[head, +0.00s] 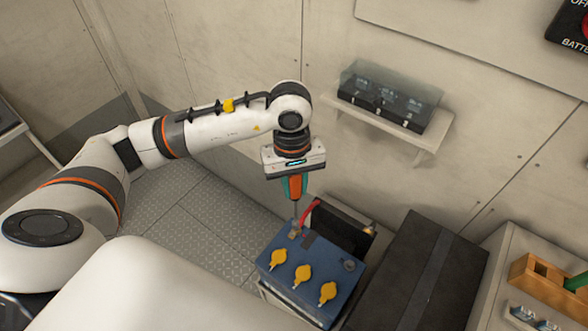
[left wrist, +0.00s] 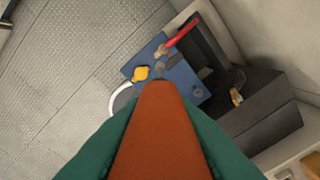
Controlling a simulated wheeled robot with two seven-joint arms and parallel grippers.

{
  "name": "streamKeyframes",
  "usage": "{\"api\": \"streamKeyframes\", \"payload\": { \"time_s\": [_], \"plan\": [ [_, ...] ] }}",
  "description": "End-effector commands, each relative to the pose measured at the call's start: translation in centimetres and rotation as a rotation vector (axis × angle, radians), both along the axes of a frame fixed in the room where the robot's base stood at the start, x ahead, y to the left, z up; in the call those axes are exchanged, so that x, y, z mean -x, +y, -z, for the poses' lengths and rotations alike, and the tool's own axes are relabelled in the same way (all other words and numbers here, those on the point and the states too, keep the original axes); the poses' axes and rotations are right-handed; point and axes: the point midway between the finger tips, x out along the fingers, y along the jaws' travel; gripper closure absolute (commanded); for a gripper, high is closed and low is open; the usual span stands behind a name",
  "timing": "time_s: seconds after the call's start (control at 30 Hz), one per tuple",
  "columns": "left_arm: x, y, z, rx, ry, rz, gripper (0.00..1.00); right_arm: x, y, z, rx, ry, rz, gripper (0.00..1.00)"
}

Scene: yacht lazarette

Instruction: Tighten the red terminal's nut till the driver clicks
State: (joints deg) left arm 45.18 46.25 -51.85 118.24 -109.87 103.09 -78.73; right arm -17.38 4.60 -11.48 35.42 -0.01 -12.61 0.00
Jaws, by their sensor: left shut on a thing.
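My left gripper (head: 294,172) is shut on an orange and green driver (head: 294,188) and holds it upright, shaft down, over the near-left battery. The battery (head: 322,258) has a blue top with yellow caps (head: 302,274) and a grey post (head: 349,265). A red cable (head: 310,212) reaches the battery's back-left corner, where the driver's thin shaft ends. In the left wrist view the driver's handle (left wrist: 160,135) fills the lower middle, and the red cable (left wrist: 182,34) ends in a lug near the shaft. The nut is too small to make out, and contact cannot be told. My right gripper is not in view.
A black box (head: 345,228) stands behind the battery, and a large dark case (head: 420,275) is to its right. A wall shelf (head: 390,124) carries a clear-covered black unit. A bench with a wooden holder (head: 545,275) is at the right. Tread-plate floor (head: 190,220) is clear at left.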

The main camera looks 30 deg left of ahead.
Motion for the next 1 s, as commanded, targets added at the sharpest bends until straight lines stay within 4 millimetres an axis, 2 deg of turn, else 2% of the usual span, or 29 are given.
{"api": "streamKeyframes", "payload": {
  "time_s": [0.1, 0.2, 0.4, 0.67, 1.0],
  "plan": [
    [-0.8, 0.4, 0.5, 0.008, 0.01, -0.262, 1.0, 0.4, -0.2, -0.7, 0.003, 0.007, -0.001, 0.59],
    [-1.4, 0.8, 1.0, 0.01, 0.018, -0.449, 1.0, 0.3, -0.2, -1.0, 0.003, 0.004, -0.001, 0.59],
    [-2.0, 1.5, 1.6, 0.012, 0.029, -0.667, 1.0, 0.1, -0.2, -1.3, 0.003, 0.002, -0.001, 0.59],
    [-2.1, 1.6, 2.4, 0.011, 0.031, -0.709, 1.0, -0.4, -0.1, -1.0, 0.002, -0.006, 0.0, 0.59],
    [-2.0, 1.6, 5.2, 0.011, 0.032, -0.706, 1.0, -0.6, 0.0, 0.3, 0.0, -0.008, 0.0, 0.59]
  ]
}}
